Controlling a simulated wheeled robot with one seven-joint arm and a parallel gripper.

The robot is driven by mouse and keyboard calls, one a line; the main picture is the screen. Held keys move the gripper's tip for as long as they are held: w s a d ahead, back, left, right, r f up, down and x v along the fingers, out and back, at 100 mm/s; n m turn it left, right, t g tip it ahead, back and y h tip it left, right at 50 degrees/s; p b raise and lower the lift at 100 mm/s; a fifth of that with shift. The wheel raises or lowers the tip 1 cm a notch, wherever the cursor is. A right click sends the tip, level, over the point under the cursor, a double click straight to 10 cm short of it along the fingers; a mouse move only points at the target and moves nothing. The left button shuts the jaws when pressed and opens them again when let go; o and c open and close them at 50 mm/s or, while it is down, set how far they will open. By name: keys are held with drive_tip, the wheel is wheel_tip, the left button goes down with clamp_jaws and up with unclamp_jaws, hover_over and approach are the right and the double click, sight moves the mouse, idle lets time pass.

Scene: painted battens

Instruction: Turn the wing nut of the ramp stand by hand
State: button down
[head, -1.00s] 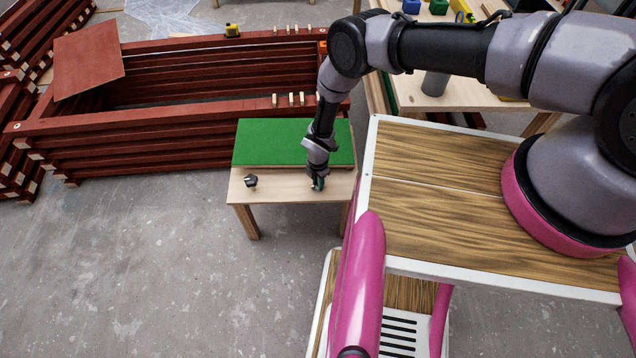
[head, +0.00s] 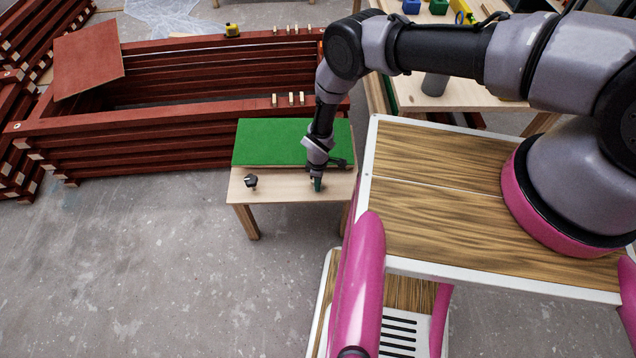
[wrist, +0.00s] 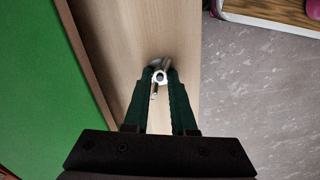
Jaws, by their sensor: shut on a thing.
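The ramp stand is a low wooden bench (head: 282,190) with a green-topped panel (head: 285,140) on its back part; the panel also shows at the left of the wrist view (wrist: 40,80). The wing nut (wrist: 159,77), a small silver metal piece with a bright ring at its middle, is on the bare wood near the right end of the bench. My gripper (head: 318,184) points down over it. In the wrist view my gripper (wrist: 160,80) is shut on the wing nut, one dark green finger on each side. The head view hides the nut behind the fingers.
A black knob (head: 251,181) stands on the left part of the bench. Stacked red battens (head: 180,140) lie behind it, with several small wooden pegs on top. A worktable (head: 455,95) stands at the back right. Grey floor in front is clear.

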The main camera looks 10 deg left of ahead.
drive_tip(key=m, duration=0.6)
drive_tip(key=shift+m, duration=0.3)
drive_tip(key=m, duration=0.5)
drive_tip(key=shift+m, duration=0.3)
drive_tip(key=c, duration=0.7)
unclamp_jaws()
drive_tip(key=shift+c, duration=0.2)
wheel_tip(320, 180, up, 11)
